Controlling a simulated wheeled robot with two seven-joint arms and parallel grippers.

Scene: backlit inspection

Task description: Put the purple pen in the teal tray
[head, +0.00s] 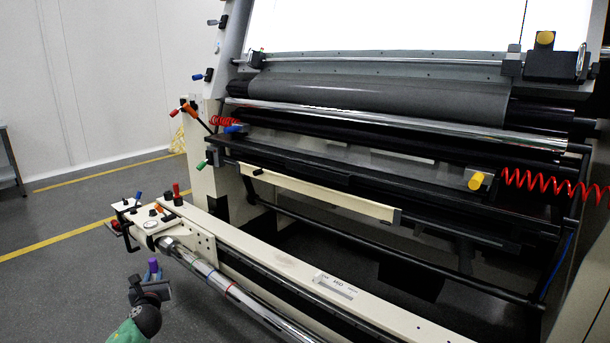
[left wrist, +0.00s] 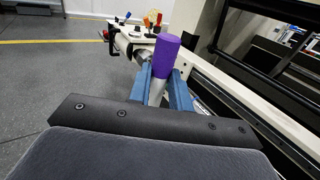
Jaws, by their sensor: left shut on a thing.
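My left gripper (head: 151,277) is at the lower left of the head view, in front of the machine's left end. In the left wrist view its two blue fingers are shut on the purple pen (left wrist: 166,50). The pen stands up between the fingers with its thick purple end on top and a pale shaft below. Its purple end also shows small in the head view (head: 153,265). The lower part of the pen is hidden by the fingers and palm. I see no teal tray in either view. My right gripper is not in view.
A large inspection machine with rollers (head: 380,98) fills the middle and right. Its cream front beam (head: 300,265) and metal shaft (head: 215,280) lie right of my gripper. A control panel (head: 150,222) with coloured knobs stands beyond it. Grey floor (head: 60,285) is clear at left.

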